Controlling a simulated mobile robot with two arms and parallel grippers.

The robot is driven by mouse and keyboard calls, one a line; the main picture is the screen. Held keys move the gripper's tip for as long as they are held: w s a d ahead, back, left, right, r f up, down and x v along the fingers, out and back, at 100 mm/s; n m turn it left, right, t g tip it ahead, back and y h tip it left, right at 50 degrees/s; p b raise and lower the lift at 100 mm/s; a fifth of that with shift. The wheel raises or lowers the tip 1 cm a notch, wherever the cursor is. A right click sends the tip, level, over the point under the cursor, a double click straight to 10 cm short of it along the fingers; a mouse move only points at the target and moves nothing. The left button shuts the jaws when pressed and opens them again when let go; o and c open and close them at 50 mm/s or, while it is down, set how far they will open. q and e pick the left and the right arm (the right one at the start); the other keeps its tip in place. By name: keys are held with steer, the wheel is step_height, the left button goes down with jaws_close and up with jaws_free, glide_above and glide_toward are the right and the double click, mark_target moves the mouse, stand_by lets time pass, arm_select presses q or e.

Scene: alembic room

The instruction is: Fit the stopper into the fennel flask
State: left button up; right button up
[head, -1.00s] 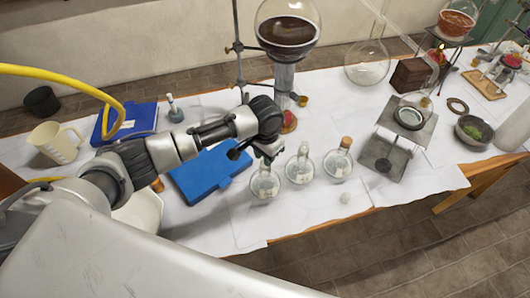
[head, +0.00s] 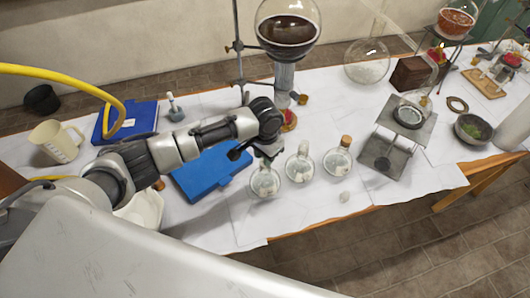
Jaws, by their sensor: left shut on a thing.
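Three small round glass flasks stand in a row on the papered table: a left one (head: 265,184), a middle one (head: 300,169) with a pale top, and a right one (head: 338,164) with a brown cork. I cannot read any labels, so I cannot tell which is the fennel flask. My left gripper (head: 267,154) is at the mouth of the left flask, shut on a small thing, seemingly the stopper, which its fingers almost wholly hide. I cannot tell whether it is inside the neck. My right gripper is not in view.
A small whitish lump (head: 345,197) lies in front of the right flask. A blue book (head: 211,173) lies left of the flasks. A stand with a large dark-filled flask (head: 287,28) rises behind them. A metal stand (head: 385,160) is to the right.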

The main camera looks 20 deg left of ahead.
arm_select(q)
steer(key=shift+f, duration=0.2)
stand_by(0.8)
steer(key=o, duration=1.3)
steer(key=shift+p, duration=0.35)
step_height(320, 180, up, 5)
steer(key=p, duration=0.5)
steer(key=shift+r+p, duration=0.7)
steer(key=shift+r, duration=0.3)
